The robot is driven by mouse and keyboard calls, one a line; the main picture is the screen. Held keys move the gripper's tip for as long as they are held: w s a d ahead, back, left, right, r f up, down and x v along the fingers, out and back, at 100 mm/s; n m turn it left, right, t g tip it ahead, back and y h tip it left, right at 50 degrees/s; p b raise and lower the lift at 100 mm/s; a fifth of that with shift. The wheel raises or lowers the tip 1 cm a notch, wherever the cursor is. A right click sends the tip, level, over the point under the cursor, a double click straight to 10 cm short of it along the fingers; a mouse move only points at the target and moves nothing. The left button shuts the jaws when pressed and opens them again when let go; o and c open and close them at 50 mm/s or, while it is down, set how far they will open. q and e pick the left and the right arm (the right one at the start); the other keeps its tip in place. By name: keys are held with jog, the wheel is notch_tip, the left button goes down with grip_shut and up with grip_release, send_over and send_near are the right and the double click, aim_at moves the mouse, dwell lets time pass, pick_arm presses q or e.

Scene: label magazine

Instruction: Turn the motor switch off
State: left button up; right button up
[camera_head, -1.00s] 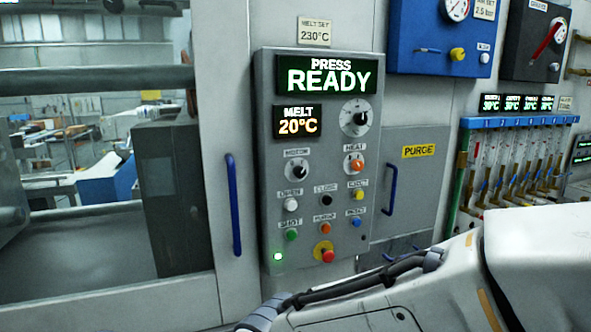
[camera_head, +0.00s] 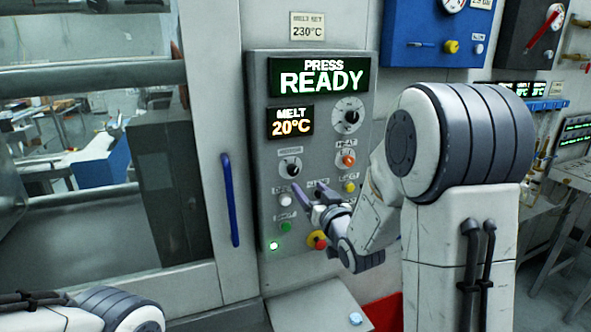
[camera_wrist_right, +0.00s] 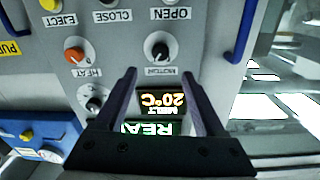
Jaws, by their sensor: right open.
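The motor switch (camera_head: 290,166) is a black round knob with a pale mark, on the grey press control panel (camera_head: 262,130). It also shows in the right wrist view (camera_wrist_right: 157,46), above an upside-down label that reads as MOTOR. My right gripper (camera_head: 308,190) is in front of the panel, a little below and right of the knob in the head view. In the right wrist view its two dark fingers (camera_wrist_right: 157,68) are apart and empty, with the knob between and just beyond their tips. The knob's exact setting is hard to read. My left gripper is out of view.
An orange heat knob (camera_head: 346,161) and a larger dial (camera_head: 347,116) sit to the right. Several push buttons and a red knob on yellow (camera_head: 317,240) lie below, partly hidden by my right arm. A blue door handle (camera_head: 230,200) stands left of the panel.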

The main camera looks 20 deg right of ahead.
aim_at(294, 172)
jog(key=w+p, duration=0.3)
jog(key=w, duration=0.5)
jog(key=shift+w+a+r+p, duration=0.1)
jog(key=shift+w+r+p, duration=0.05)
jog(key=shift+w+p, duration=0.2)
jog(key=shift+w, duration=0.65)
grip_shut()
